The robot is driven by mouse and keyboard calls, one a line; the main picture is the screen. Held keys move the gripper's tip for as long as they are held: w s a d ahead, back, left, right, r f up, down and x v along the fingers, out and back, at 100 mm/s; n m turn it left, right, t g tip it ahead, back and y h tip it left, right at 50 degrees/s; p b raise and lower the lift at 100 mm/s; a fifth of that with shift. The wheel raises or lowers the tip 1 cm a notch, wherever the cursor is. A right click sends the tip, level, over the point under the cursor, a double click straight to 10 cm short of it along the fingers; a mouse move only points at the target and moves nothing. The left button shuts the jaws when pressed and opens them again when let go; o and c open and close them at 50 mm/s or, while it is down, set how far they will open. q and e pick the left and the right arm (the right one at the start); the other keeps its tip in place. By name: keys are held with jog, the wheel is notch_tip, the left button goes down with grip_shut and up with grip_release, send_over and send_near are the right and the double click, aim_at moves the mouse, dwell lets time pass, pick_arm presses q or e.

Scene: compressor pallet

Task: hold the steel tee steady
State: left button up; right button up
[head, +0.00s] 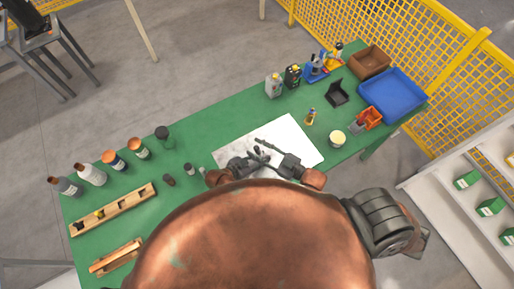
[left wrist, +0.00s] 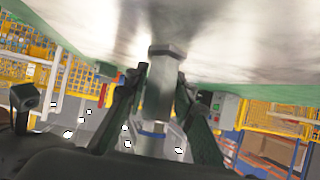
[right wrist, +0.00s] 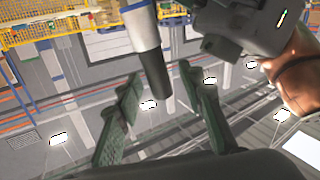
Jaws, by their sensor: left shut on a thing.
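The steel tee (left wrist: 166,58) is a grey metal fitting that runs upright between the fingers of my left gripper (left wrist: 160,82) in the left wrist view. My left gripper is shut on it; in the head view this gripper (head: 252,161) is over the white sheet. My right gripper (head: 286,163) is close beside it on the right. In the right wrist view my right gripper (right wrist: 162,80) has its fingers wide apart. A grey cylindrical piece with a dark end (right wrist: 153,75) shows between them, with gaps on both sides. Whether it belongs to the tee I cannot tell.
The white sheet (head: 300,132) lies on the green table (head: 205,128). Several bottles (head: 115,159) and wooden racks (head: 115,207) stand at the left.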

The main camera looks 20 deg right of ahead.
jog(key=v, duration=1.2)
jog(key=shift+a, duration=0.1)
pick_arm(q)
jog(key=o, duration=0.9)
jog(key=shift+o, duration=0.2)
